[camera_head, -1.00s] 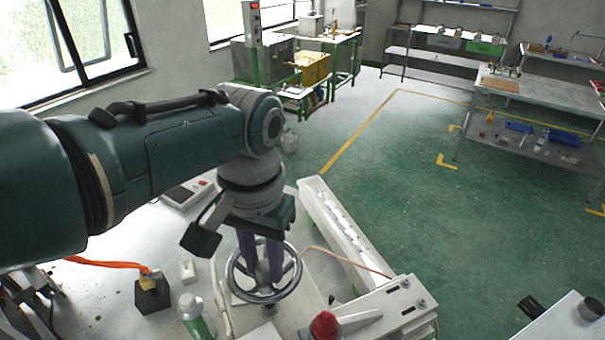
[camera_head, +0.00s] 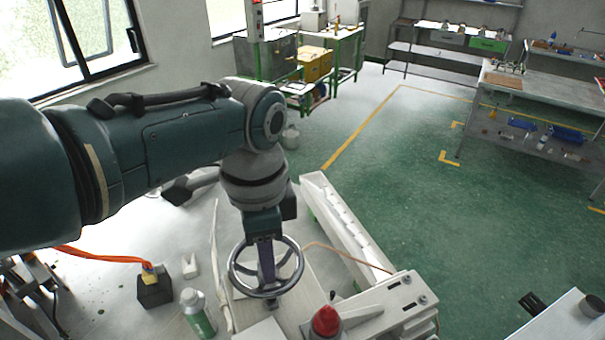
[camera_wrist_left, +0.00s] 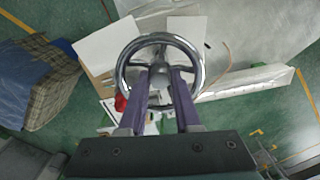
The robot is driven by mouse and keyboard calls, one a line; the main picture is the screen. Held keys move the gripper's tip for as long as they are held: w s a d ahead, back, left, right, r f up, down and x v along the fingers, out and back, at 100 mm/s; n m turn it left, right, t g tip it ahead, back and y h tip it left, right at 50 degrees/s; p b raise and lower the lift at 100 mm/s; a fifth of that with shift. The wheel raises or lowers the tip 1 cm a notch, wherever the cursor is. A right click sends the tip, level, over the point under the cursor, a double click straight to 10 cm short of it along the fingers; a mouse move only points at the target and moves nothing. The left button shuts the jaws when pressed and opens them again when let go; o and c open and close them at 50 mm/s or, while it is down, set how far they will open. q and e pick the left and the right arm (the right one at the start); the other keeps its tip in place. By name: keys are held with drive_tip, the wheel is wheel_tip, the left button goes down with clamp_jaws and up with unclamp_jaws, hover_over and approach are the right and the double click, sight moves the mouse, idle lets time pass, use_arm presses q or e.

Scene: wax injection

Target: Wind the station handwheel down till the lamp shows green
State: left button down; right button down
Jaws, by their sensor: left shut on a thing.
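The handwheel (camera_head: 267,294) is a bright metal ring with spokes, lying roughly flat on the station at lower centre. My left gripper (camera_head: 267,277) reaches down on it from above. In the left wrist view the two purple fingers (camera_wrist_left: 161,78) sit on either side of the hub, inside the wheel's rim (camera_wrist_left: 121,68). The gripper is shut on the wheel's middle; the exact contact is partly hidden. A red dome (camera_head: 325,321) stands on the station right of the wheel; it looks red, but I cannot tell whether it is the lamp. My right gripper is not in view.
A green and white bottle (camera_head: 198,316) and a dark block (camera_head: 154,289) with an orange cable stand left of the wheel. A long white trough (camera_head: 345,222) lies to its right. A distant post (camera_head: 255,22) shows red spots. Open green floor lies beyond.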

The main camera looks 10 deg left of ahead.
use_arm(q)
drive_tip(key=m, duration=0.5)
drive_tip(key=shift+m, duration=0.3)
drive_tip(key=m+b, duration=0.1)
drive_tip(key=m, duration=0.4)
drive_tip(key=shift+m, duration=0.3)
drive_tip(key=c, duration=0.6)
unclamp_jaws()
drive_tip(key=shift+r, duration=0.55)
wheel_tip(320, 180, up, 9)
drive_tip(key=b, duration=0.1)
